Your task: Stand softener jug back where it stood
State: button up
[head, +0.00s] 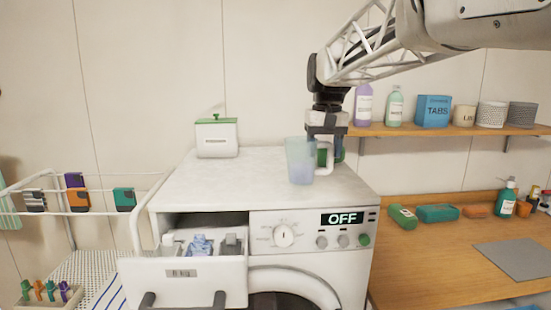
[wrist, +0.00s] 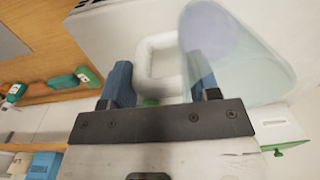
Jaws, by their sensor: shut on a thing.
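The softener jug (head: 300,161) is a translucent pale blue vessel with a white loop handle and a bluish-violet lower part. It looks upright over the right part of the washing machine's white top (head: 240,180). I cannot tell whether its base touches the top or hangs just above it. My gripper (head: 328,150) is shut on the jug's handle from above, to the right of its body. In the wrist view the jug (wrist: 245,50) leans out at the upper right, and its white handle lies between the blue fingers of my gripper (wrist: 163,85).
The machine's detergent drawer (head: 195,270) is pulled open at the front left. A white box with a green lid (head: 216,137) stands at the back left of the top. A wall shelf (head: 445,130) with bottles and boxes is on the right, above a wooden counter (head: 440,240). The top's middle is clear.

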jog(key=shift+w+f, duration=0.2)
jog(key=shift+w, duration=1.95)
jog(key=shift+f, duration=1.8)
jog(key=o, duration=1.2)
jog(key=shift+f, duration=0.1)
notch_tip(320, 180, up, 12)
jog(key=shift+d+r, duration=0.1)
jog(key=shift+d, duration=0.05)
